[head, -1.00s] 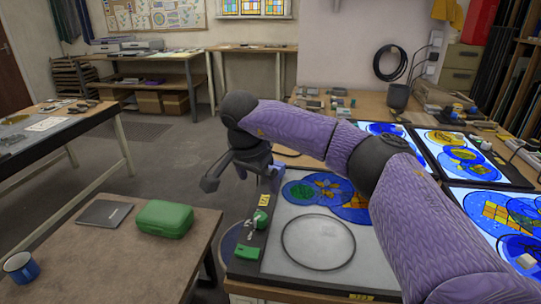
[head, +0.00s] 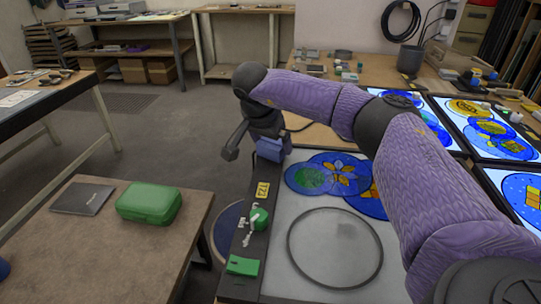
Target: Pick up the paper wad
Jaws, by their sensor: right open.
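I cannot surely pick out a paper wad. A small whitish lump (head: 516,117) lies on a lit glass panel at the far right, too small to identify. White marks or scraps show beside a green knob (head: 259,217) on the dark strip at the front table's left edge. My right gripper (head: 256,152) hangs at the far left corner of that table, jaws apart, beyond the glass pieces. A blue-violet block-like shape (head: 270,149) shows at its right finger; I cannot tell whether it is part of the gripper. My left gripper is out of view.
A low table (head: 150,240) at left holds a green case (head: 149,202) and a dark flat book (head: 83,198). A round clear disc (head: 335,247) and blue painted glass (head: 335,174) lie on the grey work surface. A blue-rimmed round shape shows below, between the tables.

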